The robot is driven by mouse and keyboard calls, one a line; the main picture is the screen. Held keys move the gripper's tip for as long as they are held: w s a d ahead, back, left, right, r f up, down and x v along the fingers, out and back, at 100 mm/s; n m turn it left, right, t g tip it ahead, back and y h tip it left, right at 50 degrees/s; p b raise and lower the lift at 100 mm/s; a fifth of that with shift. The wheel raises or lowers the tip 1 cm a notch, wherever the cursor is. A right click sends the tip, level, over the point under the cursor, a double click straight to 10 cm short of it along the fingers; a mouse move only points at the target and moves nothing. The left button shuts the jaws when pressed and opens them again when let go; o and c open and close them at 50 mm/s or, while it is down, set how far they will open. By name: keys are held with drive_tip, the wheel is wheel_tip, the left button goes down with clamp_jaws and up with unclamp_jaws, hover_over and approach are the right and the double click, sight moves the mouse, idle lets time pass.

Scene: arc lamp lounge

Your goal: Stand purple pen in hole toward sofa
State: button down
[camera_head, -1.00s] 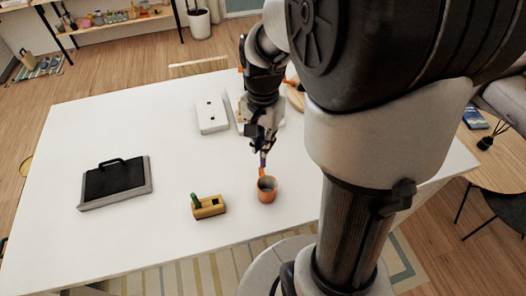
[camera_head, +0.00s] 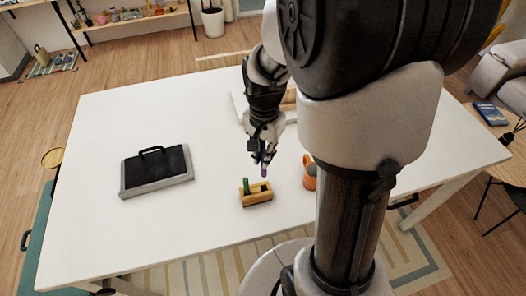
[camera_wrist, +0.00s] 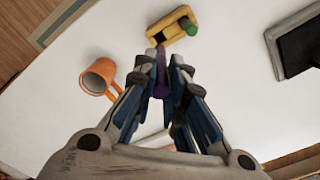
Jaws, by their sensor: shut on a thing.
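My gripper (camera_head: 262,157) is shut on the purple pen (camera_head: 264,170), which points down from the fingertips. The pen also shows between the fingers in the wrist view (camera_wrist: 162,78). The yellow holder (camera_head: 258,198) stands on the white table just below the pen, apart from it as far as I can tell. A green pen (camera_head: 246,186) stands in the holder's left end in the head view. The holder also shows beyond the fingertips in the wrist view (camera_wrist: 166,33). The hole at its other end, on the sofa side, is not clearly visible.
An orange mug (camera_head: 310,180) stands right of the holder, partly behind my arm. A black and grey case-like object (camera_head: 157,171) lies at left on the white table (camera_head: 110,120). The grey sofa (camera_head: 500,75) is at far right. The table between case and holder is clear.

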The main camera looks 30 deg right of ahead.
sight(264, 177)
drive_tip(key=shift+f, duration=0.1)
drive_tip(key=shift+f+b, duration=2.15)
drive_tip(key=shift+f, duration=0.65)
drive_tip(key=shift+f+b, duration=1.9)
drive_tip(key=shift+f, duration=1.05)
drive_tip(key=c, duration=1.6)
unclamp_jaws()
drive_tip(key=shift+o, duration=0.2)
drive_tip(key=shift+r, duration=0.15)
wheel_tip(264, 177, up, 12)
drive_tip(key=shift+f, duration=0.1)
